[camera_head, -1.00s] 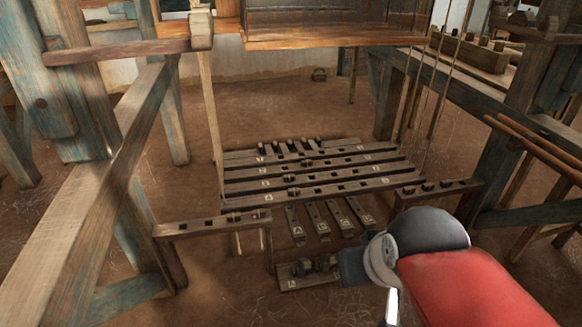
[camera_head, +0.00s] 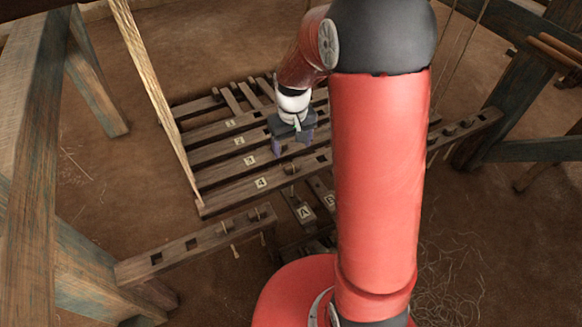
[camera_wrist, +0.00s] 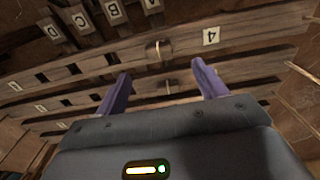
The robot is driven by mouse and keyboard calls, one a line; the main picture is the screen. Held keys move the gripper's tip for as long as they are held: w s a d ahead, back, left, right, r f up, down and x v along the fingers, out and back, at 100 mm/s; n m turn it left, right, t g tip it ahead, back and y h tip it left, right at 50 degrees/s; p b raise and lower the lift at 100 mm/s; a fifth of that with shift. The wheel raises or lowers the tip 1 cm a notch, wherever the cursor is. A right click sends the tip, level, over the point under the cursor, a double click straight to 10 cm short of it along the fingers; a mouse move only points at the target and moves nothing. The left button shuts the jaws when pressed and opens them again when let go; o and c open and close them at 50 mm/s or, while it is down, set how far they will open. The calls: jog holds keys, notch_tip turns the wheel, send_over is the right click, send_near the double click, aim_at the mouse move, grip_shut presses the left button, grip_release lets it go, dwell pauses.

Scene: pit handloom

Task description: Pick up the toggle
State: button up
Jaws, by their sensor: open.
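A small wooden toggle (camera_head: 290,168) stands in the slotted bar marked 4. In the wrist view a pale toggle (camera_wrist: 158,48) shows on that bar, just beyond my fingertips, and another peg (camera_wrist: 170,85) sits on the bar behind it, between my fingers. I cannot tell which one the task means. My gripper (camera_head: 291,146) points down over the numbered bars, with its purple fingers spread and nothing held. In the wrist view my gripper (camera_wrist: 160,70) is open around empty space, apart from the toggle on bar 4.
The front rail (camera_head: 200,240) has slots and several small pegs. A slanted pole (camera_head: 155,90) rises at the left, near loom posts. My red arm hides the right part of the bars.

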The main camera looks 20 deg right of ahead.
aim_at(292, 165)
jog(key=f, duration=0.6)
jog(key=f+b, duration=0.1)
jog(key=f, duration=0.2)
jog(key=shift+w+d+f, duration=0.1)
jog(key=shift+w, duration=0.2)
jog(key=shift+c, duration=0.3)
jog(key=c, duration=1)
